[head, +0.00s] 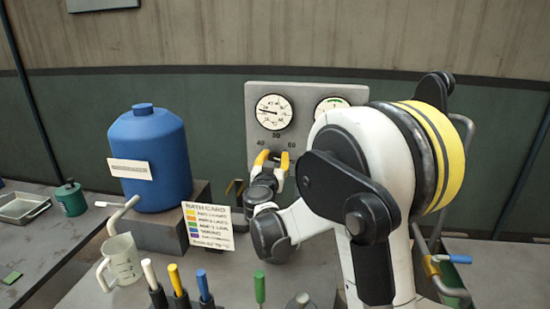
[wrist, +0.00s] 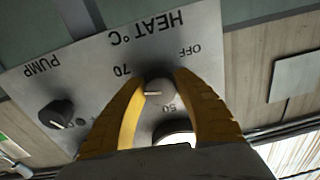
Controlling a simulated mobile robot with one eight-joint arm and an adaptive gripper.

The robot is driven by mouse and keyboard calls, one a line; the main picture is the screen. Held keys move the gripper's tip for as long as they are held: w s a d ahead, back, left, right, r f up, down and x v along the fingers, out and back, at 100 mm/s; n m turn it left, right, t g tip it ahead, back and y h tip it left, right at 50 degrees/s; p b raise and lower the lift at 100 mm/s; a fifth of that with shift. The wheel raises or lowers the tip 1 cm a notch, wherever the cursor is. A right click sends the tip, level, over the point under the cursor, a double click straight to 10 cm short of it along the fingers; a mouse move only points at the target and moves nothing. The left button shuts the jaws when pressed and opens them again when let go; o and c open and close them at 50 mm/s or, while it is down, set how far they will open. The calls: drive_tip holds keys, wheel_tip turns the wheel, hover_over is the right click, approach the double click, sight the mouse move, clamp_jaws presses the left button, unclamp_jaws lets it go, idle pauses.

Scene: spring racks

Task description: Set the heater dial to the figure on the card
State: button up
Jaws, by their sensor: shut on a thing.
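My gripper (wrist: 160,84) is shut on the dial, one yellow finger on each side.
A pump knob (wrist: 57,112) is beside the dial. Two gauges, one (head: 273,112) fully visible, are above it. A blue tank (head: 150,165), a clear jug (head: 122,260) and several coloured-handled tools (head: 177,280) are on the bench left of my arm.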

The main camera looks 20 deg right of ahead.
drive_tip(key=shift+m, duration=1.6)
drive_tip(key=shift+c, duration=0.2)
drive_tip(key=o, duration=1.2)
drive_tip(key=shift+a, duration=0.1)
drive_tip(key=v, duration=1.2)
